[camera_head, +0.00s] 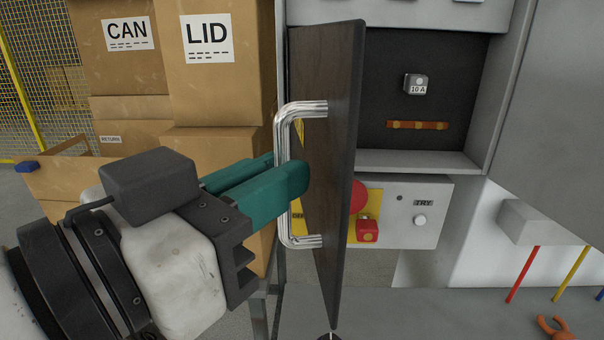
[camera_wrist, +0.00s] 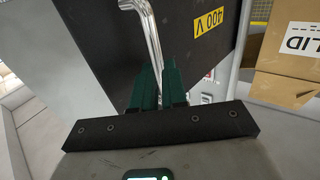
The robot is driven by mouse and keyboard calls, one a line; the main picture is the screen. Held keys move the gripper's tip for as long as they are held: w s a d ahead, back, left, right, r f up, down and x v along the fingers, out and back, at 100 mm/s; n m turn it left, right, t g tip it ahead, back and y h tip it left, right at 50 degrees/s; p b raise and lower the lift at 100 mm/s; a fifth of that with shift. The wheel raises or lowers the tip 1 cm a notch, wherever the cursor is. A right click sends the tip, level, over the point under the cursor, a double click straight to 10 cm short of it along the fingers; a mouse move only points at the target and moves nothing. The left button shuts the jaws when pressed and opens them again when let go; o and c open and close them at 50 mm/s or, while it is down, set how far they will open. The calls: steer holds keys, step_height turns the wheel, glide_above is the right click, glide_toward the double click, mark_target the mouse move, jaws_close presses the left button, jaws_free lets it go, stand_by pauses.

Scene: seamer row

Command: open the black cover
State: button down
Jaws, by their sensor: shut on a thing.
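The black cover (camera_head: 335,140) stands swung out on its left side, seen nearly edge-on in the head view. The cabinet recess (camera_head: 385,80) beside it shows uncovered. A silver bar handle (camera_head: 283,220) is on the cover's outer face. My gripper (camera_head: 290,178) has green fingers and is shut on the handle's upright part, near its middle. In the wrist view the cover (camera_wrist: 100,40) fills the upper middle with a yellow "400 V" label (camera_wrist: 209,20). The handle (camera_wrist: 145,25) runs down between the green fingers (camera_wrist: 152,85), whose tips hide part of it.
Inside the recess are a "10 A" part (camera_head: 416,84) and an orange-brown bar (camera_head: 417,125). Cardboard boxes (camera_head: 225,90) stand close on the left. A grey door panel (camera_head: 560,110) is at the right.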

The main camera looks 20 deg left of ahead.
steer(key=c, duration=1.4)
jaws_free()
steer(key=shift+w+a+f, duration=0.15)
steer(key=shift+w+f, duration=0.05)
steer(key=shift+w, duration=0.3)
steer(key=shift+o, duration=1.2)
steer(key=shift+s, duration=0.15)
steer(key=b+v, duration=0.1)
steer(key=v, duration=0.9)
steer(key=shift+s, duration=0.35)
steer(key=shift+a, duration=0.15)
